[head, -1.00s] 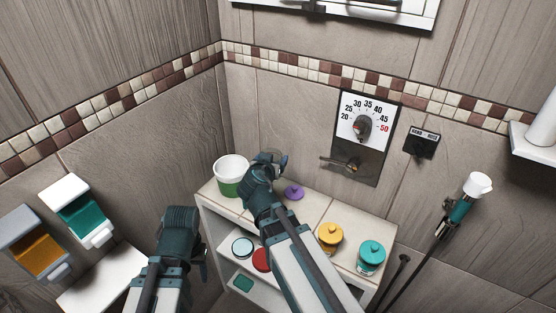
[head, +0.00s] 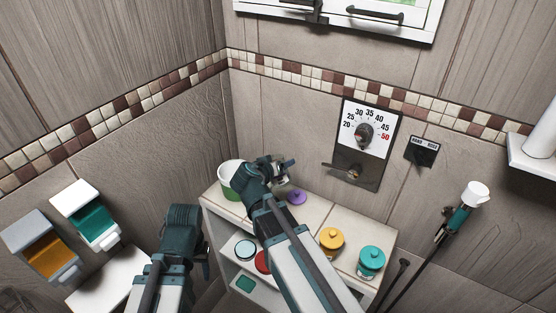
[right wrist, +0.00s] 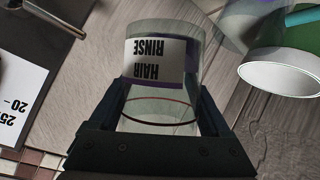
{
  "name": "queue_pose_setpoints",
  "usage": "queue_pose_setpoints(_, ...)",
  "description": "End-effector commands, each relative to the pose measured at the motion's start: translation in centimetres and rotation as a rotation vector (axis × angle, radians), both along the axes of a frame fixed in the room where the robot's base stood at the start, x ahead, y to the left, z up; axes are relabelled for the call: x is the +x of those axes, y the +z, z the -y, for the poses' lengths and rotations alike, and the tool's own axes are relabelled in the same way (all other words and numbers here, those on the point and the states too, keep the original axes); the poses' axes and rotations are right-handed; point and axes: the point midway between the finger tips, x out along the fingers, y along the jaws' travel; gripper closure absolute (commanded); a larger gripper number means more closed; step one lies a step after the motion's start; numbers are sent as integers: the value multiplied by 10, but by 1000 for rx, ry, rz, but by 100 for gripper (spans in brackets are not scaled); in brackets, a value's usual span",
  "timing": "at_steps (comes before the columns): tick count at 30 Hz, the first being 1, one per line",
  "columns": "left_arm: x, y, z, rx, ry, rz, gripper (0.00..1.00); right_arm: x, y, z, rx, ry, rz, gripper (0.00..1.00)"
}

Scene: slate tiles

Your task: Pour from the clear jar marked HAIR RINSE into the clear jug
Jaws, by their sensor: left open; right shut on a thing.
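The clear jar marked HAIR RINSE (right wrist: 190,50) is in my right gripper (right wrist: 160,115), which is shut on it; its label is upside down in the right wrist view. A thin dark ring line shows across the jar between the fingers. In the head view my right gripper (head: 285,168) is above the back left of the shelf unit, and I cannot make out the jar there. A see-through shape (right wrist: 235,18) at the top of the right wrist view may be the clear jug; I cannot be sure. My left gripper (head: 204,250) is open, low at left.
A green and white tub (head: 229,180) stands at the shelf unit's (head: 320,212) left end, partly behind my right gripper. A purple lid (head: 296,196), a yellow jar (head: 331,240) and a teal jar (head: 371,260) are on top. Wall dispensers (head: 90,215) hang at left.

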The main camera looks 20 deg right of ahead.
Motion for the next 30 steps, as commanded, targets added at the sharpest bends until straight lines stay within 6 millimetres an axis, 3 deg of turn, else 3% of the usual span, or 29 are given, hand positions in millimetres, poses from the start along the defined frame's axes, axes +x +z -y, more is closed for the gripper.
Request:
queue_pose_setpoints(13, 0, -19, 0, 0, 0, 0, 45, -1, -24, 1, -151, 1, -216, 83)
queue_pose_setpoints(21, 0, -32, 0, 0, 0, 0, 45, 1, -28, 1, -405, 0, -581, 83)
queue_pose_setpoints(30, 0, -45, 0, 0, 0, 0, 45, 5, -20, -3, -593, -1, -850, 83)
